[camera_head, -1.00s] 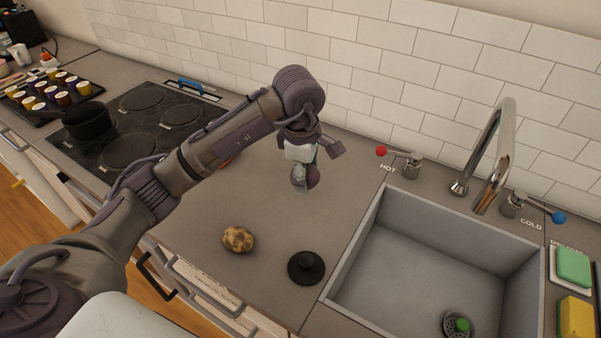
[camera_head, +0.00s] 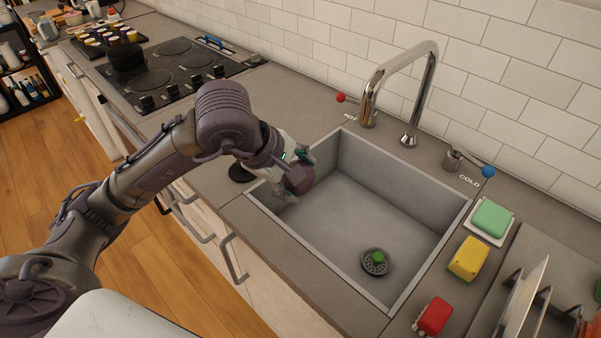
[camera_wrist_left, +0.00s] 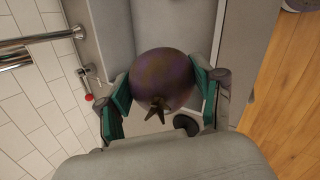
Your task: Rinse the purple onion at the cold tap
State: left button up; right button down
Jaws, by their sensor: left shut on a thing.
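The purple onion (camera_head: 299,180) is held in my left gripper (camera_head: 293,178), over the left end of the sink (camera_head: 420,262). In the left wrist view the onion (camera_wrist_left: 163,80) sits between both green-padded fingers of the left gripper (camera_wrist_left: 163,92), its stem end towards the palm. The cold tap handle with a blue knob (camera_head: 488,171) is at the sink's back right, beside the COLD label. The chrome spout (camera_head: 405,80) rises behind the sink, to the right of and apart from the onion. No water shows. My right gripper is not in view.
The hot handle has a red knob (camera_head: 341,98). A drain strainer with a green middle (camera_head: 376,261) is in the sink. Green (camera_head: 492,217), yellow (camera_head: 468,258) and red (camera_head: 434,316) sponges lie along the right edge, near a dish rack (camera_head: 540,300). A black lid (camera_head: 240,173) is partly hidden behind my arm.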

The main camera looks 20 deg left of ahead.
pick_arm(q)
jog(key=shift+w+d, duration=0.25)
jog(key=shift+w, duration=0.25)
jog(key=w+d+f, duration=0.3)
jog(key=w+d, duration=0.4)
jog(key=w, duration=0.3)
jog(key=shift+w, duration=0.3)
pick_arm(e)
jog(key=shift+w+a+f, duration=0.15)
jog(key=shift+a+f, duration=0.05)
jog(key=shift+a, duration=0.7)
pick_arm(q)
jog(key=shift+r, duration=0.1)
